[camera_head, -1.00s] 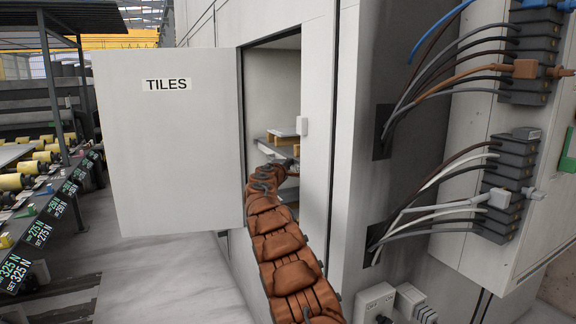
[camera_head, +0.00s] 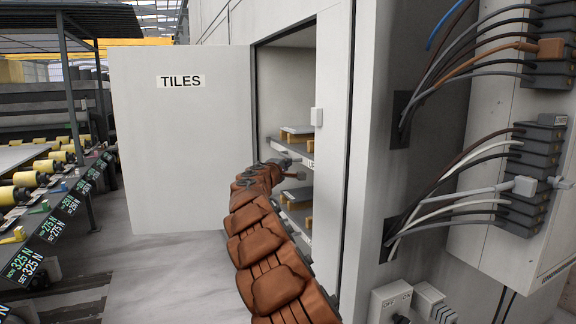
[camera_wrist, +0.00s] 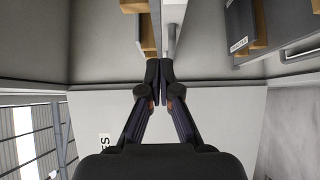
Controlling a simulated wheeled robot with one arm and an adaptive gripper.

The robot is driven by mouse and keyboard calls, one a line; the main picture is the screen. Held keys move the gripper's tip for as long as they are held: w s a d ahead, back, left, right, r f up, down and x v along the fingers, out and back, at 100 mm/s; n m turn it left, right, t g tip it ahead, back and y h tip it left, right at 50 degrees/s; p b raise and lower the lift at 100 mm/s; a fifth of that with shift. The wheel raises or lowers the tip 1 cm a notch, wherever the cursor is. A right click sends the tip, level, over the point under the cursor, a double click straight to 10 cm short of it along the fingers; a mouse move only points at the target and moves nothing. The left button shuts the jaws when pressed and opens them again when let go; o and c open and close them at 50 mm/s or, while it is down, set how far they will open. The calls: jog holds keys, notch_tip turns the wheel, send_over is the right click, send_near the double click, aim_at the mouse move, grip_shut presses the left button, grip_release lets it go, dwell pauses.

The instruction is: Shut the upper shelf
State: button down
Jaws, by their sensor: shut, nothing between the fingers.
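The upper shelf (camera_head: 292,152) is a light board in the open cabinet, with a wooden block and a pale flat piece on it. In the wrist view, a pale shelf edge (camera_wrist: 173,30) lies just beyond the fingertips. My gripper (camera_wrist: 160,75) is shut and empty, close to that edge; I cannot tell whether it touches. In the head view my brown-sleeved arm reaches to the cabinet opening and largely hides the gripper and part of the shelves. How far the upper shelf sticks out is unclear.
The cabinet door (camera_head: 180,150), labelled TILES, stands open on the left. A lower shelf (camera_head: 297,217) with wooden pieces is below. The cabinet's right frame (camera_head: 335,130) is close to my arm. Cables (camera_head: 440,190) hang further right. A roller conveyor (camera_head: 50,190) stands far left.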

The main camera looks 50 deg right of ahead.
jog(key=shift+b+v, duration=0.45)
jog(key=shift+v, duration=1.9)
